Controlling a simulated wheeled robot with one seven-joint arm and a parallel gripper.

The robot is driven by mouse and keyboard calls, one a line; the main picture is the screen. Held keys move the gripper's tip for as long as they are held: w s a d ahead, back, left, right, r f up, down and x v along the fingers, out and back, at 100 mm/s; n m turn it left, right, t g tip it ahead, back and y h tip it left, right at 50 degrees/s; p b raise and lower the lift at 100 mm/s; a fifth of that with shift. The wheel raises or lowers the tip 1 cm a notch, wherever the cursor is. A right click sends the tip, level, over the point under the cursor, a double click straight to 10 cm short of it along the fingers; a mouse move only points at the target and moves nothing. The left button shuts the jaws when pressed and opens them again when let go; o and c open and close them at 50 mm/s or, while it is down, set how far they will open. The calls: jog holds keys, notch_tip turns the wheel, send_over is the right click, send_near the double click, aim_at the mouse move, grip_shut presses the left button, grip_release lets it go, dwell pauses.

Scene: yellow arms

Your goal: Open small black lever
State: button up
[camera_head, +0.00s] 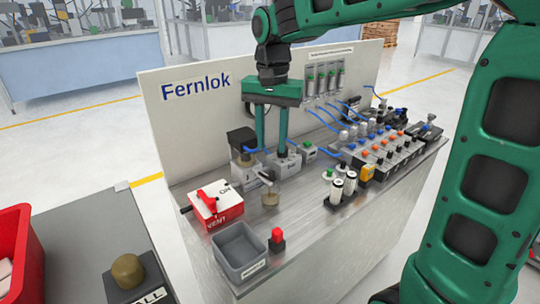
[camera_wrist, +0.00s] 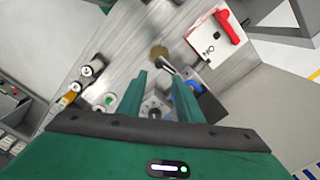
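My gripper (camera_head: 271,147) hangs over the panel's bench with its two green fingers apart and nothing seen between them. The wrist view also shows the fingers (camera_wrist: 160,82) spread, above a small grey fitting with a round opening (camera_wrist: 155,110). In the head view this labelled grey block (camera_head: 287,166) lies just below the fingers. A small dark lever-like part on a metal fitting (camera_head: 267,176) sticks out in front of it, above a brass-coloured cylinder (camera_head: 270,198). The fitting also shows in the wrist view (camera_wrist: 168,69). Which part is the small black lever I cannot tell for sure.
A red and white box with a red handle (camera_head: 213,205) stands left, behind a grey bin (camera_head: 239,251). A black-topped unit (camera_head: 241,141) is close left of the fingers. Valve rows with blue tubes (camera_head: 380,145) fill the right. The white Fernlok board (camera_head: 205,115) stands behind.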

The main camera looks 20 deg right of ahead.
jog(key=shift+r, duration=1.15)
dwell(0.4)
